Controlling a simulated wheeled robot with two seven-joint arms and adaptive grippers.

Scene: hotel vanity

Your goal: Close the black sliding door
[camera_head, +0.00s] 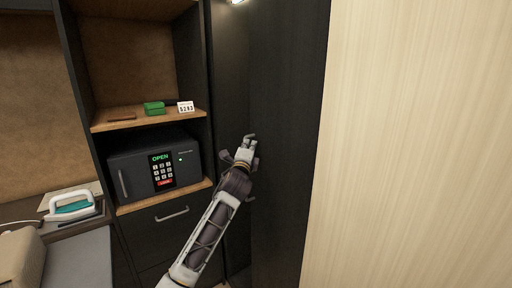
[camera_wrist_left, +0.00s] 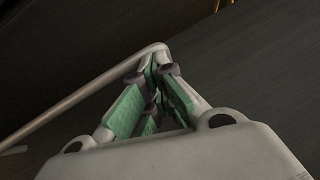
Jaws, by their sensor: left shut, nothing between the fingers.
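The black sliding door (camera_head: 290,110) is a tall dark panel right of the open shelves in the head view. A dark recess shows between its left edge and the shelf unit. My left gripper (camera_head: 248,140) is in front of the door's left edge, its fingers shut with nothing between them. In the left wrist view the green-padded fingers (camera_wrist_left: 155,90) are together against a dark, grained surface. A long pale rod (camera_wrist_left: 85,100) runs beside them; I cannot tell whether it is a handle, or whether the gripper touches it or the door.
A black safe (camera_head: 135,175) reading OPEN sits in the shelf unit left of my arm. A green box (camera_head: 154,108) and a number card (camera_head: 186,107) stand above it. An iron (camera_head: 72,206) is at lower left. A pale wood panel (camera_head: 420,140) fills the right.

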